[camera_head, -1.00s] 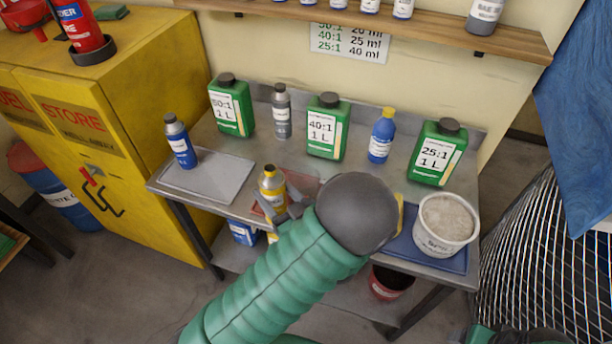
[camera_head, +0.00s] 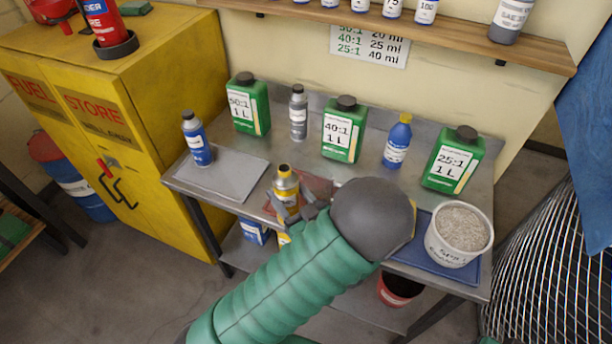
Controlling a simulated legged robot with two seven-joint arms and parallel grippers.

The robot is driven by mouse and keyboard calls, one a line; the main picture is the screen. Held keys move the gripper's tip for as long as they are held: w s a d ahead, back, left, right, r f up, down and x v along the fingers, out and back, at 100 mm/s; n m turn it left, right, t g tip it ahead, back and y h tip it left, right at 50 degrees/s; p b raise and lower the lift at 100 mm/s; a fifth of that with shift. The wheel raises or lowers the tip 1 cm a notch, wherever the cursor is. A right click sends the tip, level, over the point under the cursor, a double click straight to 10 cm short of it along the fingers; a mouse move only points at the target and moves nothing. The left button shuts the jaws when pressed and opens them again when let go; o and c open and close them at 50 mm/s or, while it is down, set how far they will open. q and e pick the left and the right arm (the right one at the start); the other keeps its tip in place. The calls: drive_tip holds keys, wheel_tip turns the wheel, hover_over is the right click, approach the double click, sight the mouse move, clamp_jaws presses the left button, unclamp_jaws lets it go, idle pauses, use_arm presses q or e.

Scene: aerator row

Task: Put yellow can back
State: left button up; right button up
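The yellow can (camera_head: 286,187) with a dark cap stands upright near the front edge of the metal table, at the left side of a reddish tray (camera_head: 318,187). My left arm comes in from the bottom, and its large grey wrist hides part of that tray. The grey fingers of my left gripper (camera_head: 294,211) are at the can's lower part, one on each side. Whether they press on it cannot be told. The can's base is hidden. My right gripper is out of view.
A blue bottle (camera_head: 197,140) stands on a grey tray (camera_head: 232,180) at the left. Green jugs (camera_head: 343,130), a grey bottle (camera_head: 298,112) and another blue bottle (camera_head: 397,142) line the back. A white bucket (camera_head: 457,236) stands on a blue tray (camera_head: 413,262) at the right.

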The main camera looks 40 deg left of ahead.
use_arm(q)
drive_tip(key=s+a+r+p, duration=0.25)
drive_tip(key=s+a, duration=0.35)
drive_tip(key=a, duration=0.5)
drive_tip(key=w+a+f+p, duration=0.4)
drive_tip(key=w+a+f, duration=0.1)
drive_tip(key=w+a, duration=0.5)
drive_tip(key=shift+s+x, duration=0.25)
drive_tip(key=shift+x, duration=0.95)
drive_tip(key=o, duration=1.1)
drive_tip(key=shift+a+f, duration=0.1)
drive_tip(key=shift+f, duration=0.15)
drive_tip(key=shift+c, duration=0.2)
drive_tip(key=o, duration=0.5)
drive_tip(key=shift+c, duration=0.2)
drive_tip(key=shift+r, duration=0.15)
